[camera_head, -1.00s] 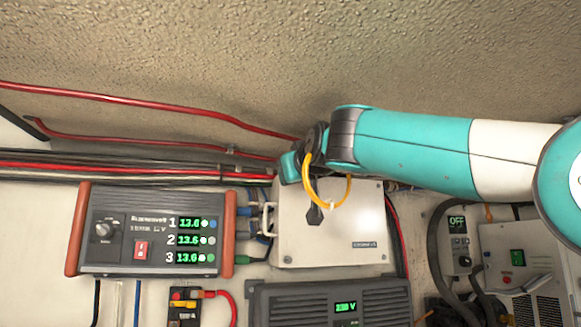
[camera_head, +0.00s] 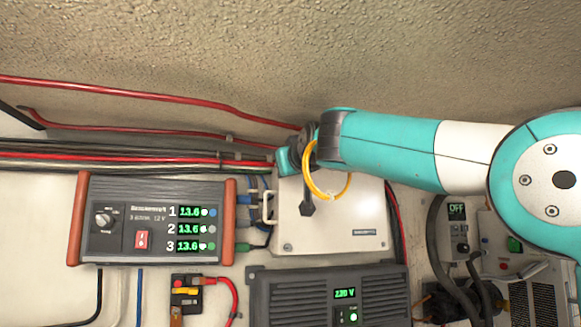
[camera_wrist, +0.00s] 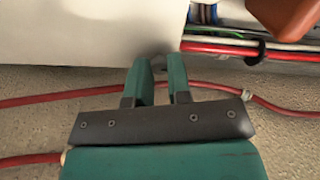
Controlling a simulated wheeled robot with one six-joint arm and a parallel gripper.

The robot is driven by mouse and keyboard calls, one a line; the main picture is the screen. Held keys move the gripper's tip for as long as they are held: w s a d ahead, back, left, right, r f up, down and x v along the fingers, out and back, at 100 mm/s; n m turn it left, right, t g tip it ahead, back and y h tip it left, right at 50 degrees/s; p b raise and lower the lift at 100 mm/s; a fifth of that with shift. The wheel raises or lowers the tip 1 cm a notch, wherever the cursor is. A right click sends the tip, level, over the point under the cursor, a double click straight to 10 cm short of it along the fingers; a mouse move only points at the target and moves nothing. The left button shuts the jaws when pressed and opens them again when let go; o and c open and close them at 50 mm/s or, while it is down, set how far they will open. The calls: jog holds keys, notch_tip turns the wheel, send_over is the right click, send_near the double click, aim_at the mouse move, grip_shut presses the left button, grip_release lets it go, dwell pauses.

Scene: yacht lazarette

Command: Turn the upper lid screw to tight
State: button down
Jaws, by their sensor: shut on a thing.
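The white box (camera_head: 345,225) with the lid hangs on the wall at the middle of the head view. Small screws show at the lid's lower corners. The upper lid screw is hidden behind my gripper (camera_head: 284,168), which is at the box's upper left corner. In the wrist view my gripper (camera_wrist: 160,66) has its two teal fingers nearly together at the edge of the white box (camera_wrist: 90,30). A small greyish piece shows between the fingertips, and they are shut on it. I cannot make out the screw's slot or angle.
A panel with green readouts (camera_head: 150,225) and brown side handles stands left of the box. Red and black cables (camera_head: 120,165) run along the wall close to my gripper. A dark vented unit (camera_head: 300,295) is below. Hoses and a grey unit are at the right.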

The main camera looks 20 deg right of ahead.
jog(key=shift+m+b, duration=2.4)
jog(key=shift+m, duration=6.6)
jog(key=c, duration=1.1)
grip_release()
jog(key=shift+o, duration=0.2)
